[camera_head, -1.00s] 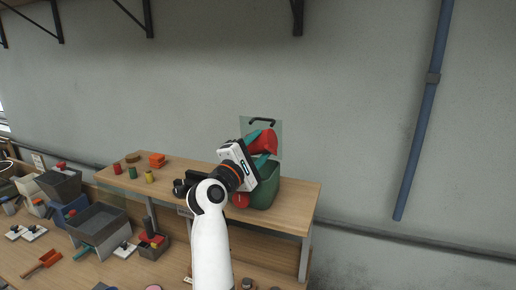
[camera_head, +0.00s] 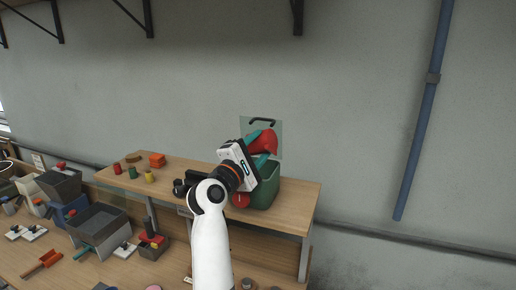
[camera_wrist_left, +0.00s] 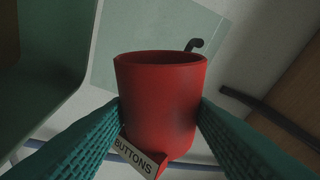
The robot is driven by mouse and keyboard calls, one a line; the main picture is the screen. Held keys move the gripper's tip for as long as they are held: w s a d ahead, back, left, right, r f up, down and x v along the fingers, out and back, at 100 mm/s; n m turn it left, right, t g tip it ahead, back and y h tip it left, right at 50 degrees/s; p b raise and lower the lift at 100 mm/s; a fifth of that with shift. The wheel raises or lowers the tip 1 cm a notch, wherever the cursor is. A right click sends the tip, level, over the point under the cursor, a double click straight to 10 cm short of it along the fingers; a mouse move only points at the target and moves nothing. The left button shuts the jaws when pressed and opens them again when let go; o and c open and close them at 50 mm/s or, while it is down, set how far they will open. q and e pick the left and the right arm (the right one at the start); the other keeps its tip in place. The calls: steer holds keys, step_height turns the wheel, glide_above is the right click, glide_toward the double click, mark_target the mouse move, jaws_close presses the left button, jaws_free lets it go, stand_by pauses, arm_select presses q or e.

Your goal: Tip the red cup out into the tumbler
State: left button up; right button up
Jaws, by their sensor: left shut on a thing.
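My left gripper (camera_head: 264,149) is shut on the red cup (camera_head: 266,142), with one teal finger on each side. The cup is held tilted above a green open-topped container (camera_head: 266,192), which appears to be the tumbler, on the raised wooden shelf. In the left wrist view the red cup (camera_wrist_left: 160,100) shows its dark mouth, and its contents cannot be made out. A tag reading BUTTONS (camera_wrist_left: 138,158) is at its lower end. The green container (camera_wrist_left: 40,70) fills the left of that view. My right gripper is not in view.
A clear panel with a dark handle (camera_head: 262,122) stands upright behind the green container. A red knob (camera_head: 241,200) is at the container's front. Small coloured pieces (camera_head: 150,176) sit on the shelf's left. Grey bins (camera_head: 98,222) stand on the lower bench.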

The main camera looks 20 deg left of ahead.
mark_target(258, 146)
arm_select(q)
steer(key=shift+r, duration=0.1)
steer(key=shift+r, duration=2.45)
steer(key=m, duration=0.4)
steer(key=m+g+h, duration=0.1)
steer(key=m, duration=0.1)
steer(key=shift+r, duration=0.35)
steer(key=m, duration=0.2)
steer(key=m+g, duration=0.1)
steer(key=m, duration=0.1)
steer(key=r+m, duration=0.1)
steer(key=m, duration=0.1)
steer(key=shift+a+g, duration=0.2)
steer(key=shift+g, duration=0.2)
steer(key=m, duration=0.4)
steer(key=shift+r+m+g, duration=0.3)
steer(key=shift+m+g, duration=0.1)
steer(key=shift+r+m+y, duration=0.15)
steer(key=shift+m+y, duration=0.45)
steer(key=shift+m, duration=0.6)
steer(key=m, duration=0.1)
steer(key=m+g, duration=0.1)
steer(key=shift+d+r+m+y, duration=0.15)
steer(key=shift+m+y, duration=0.15)
steer(key=shift+m, duration=0.1)
